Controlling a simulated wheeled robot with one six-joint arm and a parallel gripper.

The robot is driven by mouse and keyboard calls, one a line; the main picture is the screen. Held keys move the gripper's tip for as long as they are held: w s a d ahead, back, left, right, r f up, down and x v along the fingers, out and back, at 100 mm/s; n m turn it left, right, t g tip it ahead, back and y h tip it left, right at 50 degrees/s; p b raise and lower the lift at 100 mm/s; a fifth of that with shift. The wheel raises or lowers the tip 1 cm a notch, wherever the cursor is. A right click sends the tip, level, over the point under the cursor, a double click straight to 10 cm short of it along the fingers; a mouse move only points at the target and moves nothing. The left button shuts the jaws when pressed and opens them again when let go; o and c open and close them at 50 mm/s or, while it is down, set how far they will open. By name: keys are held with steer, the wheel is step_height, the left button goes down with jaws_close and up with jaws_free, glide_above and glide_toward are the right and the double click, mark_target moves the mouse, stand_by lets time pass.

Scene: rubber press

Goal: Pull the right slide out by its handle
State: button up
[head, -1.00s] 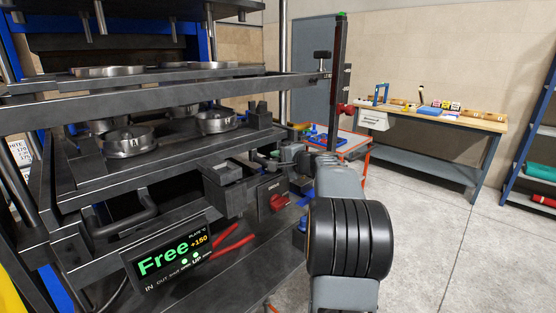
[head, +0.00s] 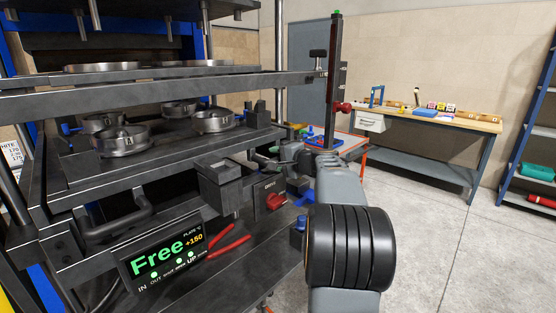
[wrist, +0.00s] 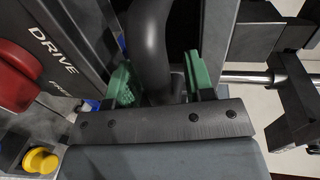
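In the wrist view a thick black curved handle (wrist: 150,45) runs between the two green finger pads of my gripper (wrist: 161,84). The left pad lies close beside the handle; a dark gap shows by the right pad. The fingers are apart, and I see no clear grip on both sides. In the head view my gripper (head: 279,158) is at the press's right front corner, small and partly hidden by my arm. The handle there cannot be made out. The press plate (head: 180,148) carries several round metal moulds (head: 122,141).
A DRIVE switch box (head: 270,193) with a red knob sits close under my gripper. A display (head: 163,258) reads Free. A dark post with a red knob (head: 343,107) stands behind my arm. A workbench (head: 430,122) is farther back, with open floor at right.

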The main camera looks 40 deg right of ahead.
steer(key=shift+s, duration=0.1)
steer(key=b+v, duration=0.2)
steer(key=v, duration=1.1)
steer(key=shift+s, duration=0.3)
